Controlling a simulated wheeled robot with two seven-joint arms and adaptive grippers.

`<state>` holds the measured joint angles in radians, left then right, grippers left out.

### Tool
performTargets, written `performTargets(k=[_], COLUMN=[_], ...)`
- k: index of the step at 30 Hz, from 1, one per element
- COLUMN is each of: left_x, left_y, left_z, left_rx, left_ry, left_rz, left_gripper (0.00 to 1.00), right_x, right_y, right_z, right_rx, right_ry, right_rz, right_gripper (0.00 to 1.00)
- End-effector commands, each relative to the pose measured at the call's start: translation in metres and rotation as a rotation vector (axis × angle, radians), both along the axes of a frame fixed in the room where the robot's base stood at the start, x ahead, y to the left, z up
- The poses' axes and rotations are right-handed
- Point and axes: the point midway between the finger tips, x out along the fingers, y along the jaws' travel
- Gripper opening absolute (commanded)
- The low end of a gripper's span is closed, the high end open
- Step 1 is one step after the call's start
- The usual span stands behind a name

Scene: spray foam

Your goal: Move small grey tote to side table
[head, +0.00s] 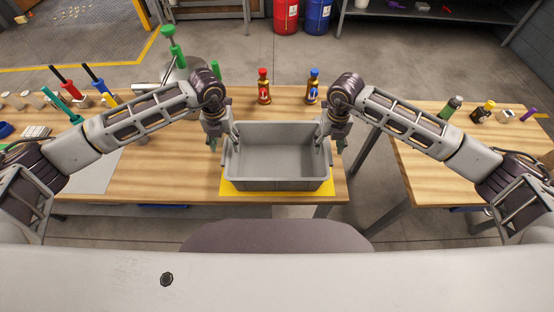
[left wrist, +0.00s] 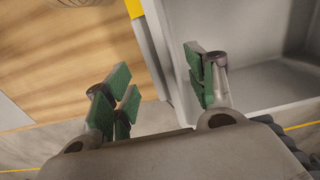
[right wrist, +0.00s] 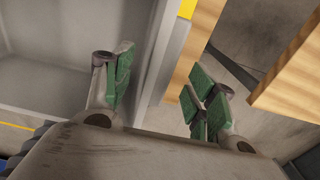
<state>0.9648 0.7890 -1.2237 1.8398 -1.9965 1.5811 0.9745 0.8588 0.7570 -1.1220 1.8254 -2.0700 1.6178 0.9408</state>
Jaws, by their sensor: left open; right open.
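The small grey tote (head: 278,184) is empty and sits upright on a yellow mat (head: 232,190) at the main table's front right. My left gripper (head: 222,146) is open at the tote's left wall, one finger inside and one outside. In the left wrist view, that wall (left wrist: 162,55) runs between its green pads, with gaps. My right gripper (head: 331,146) is open across the right wall in the same way. The right wrist view shows this wall (right wrist: 171,45) between its pads, apart from them. The side table (head: 425,168) stands to the right.
A red-capped bottle (head: 264,88) and a blue-capped bottle (head: 313,88) stand behind the tote. Small bottles, including a green one (head: 451,107), stand along the side table's back. Its front is clear. A floor gap separates the two tables.

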Motion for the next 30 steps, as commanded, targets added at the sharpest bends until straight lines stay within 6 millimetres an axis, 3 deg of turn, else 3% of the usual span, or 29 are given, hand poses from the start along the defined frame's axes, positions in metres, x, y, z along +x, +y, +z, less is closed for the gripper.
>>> performTargets(k=[9, 23, 30], left_x=[0.000, 0.000, 0.000], left_y=[0.000, 0.000, 0.000], left_z=[-0.031, -0.037, -0.037], left_rx=[0.000, 0.000, 0.000], left_ry=[0.000, -0.001, -0.001], left_rz=[0.000, 0.000, 0.000], left_gripper=[0.56, 0.56, 0.25], right_x=[0.000, 0.000, 0.000], right_y=[0.000, 0.000, 0.000], right_z=[-0.031, -0.037, -0.037], right_rx=[0.001, 0.001, 0.001], right_ry=[0.000, 0.000, 0.000], right_rz=[0.001, 0.001, 0.001], right_gripper=[0.57, 0.57, 0.26])
